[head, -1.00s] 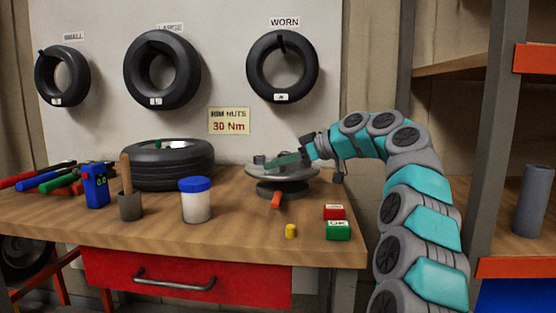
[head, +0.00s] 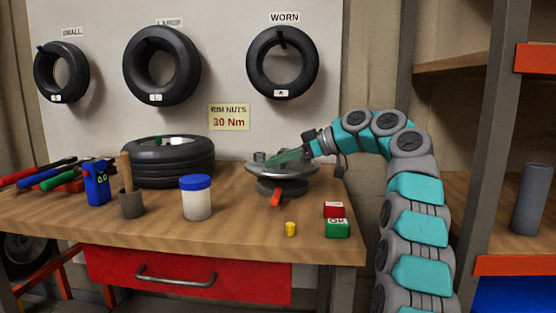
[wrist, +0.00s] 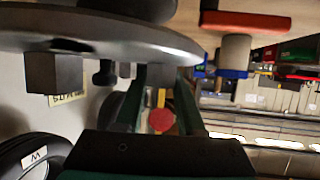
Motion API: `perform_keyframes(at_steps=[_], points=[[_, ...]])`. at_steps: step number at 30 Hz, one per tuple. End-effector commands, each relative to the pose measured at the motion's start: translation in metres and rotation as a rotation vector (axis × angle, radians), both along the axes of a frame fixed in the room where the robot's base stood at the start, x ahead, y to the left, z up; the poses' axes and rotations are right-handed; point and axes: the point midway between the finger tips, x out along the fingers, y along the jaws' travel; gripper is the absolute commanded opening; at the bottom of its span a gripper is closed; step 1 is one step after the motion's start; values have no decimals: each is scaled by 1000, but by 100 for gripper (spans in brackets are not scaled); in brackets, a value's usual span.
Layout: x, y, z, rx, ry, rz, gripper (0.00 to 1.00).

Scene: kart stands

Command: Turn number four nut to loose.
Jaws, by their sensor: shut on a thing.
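The round grey rim plate (head: 254,172) sits on a dark stand on the workbench, with nut-like grey blocks on its top. My gripper (head: 284,157) reaches in from the right, its green fingers low over the plate. In the wrist view the plate (wrist: 150,36) fills the top, and a square grey nut (wrist: 55,73) stands on it at left, apart from my fingers. My gripper (wrist: 159,80) is shut on another grey nut (wrist: 160,74) at the plate, mostly hidden between the fingers. I cannot read any nut numbers.
An orange lever (head: 276,197) sticks out below the plate. A yellow piece (head: 291,229) and red (head: 334,209) and green (head: 338,228) boxes lie in front. A tyre (head: 168,165), a blue-lidded jar (head: 196,198) and a brush pot (head: 131,203) stand left.

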Motion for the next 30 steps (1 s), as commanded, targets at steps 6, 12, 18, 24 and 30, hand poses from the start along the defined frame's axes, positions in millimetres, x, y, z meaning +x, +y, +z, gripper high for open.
perform_keyframes(at_steps=[6, 12, 18, 24, 30], points=[[0, 0, 0, 1, 1, 2, 0], [0, 0, 0, 1, 1, 2, 0], [0, 0, 0, 1, 1, 2, 57], [0, 0, 0, 1, 1, 2, 68], [-1, 1, 1, 1, 1, 2, 68]])
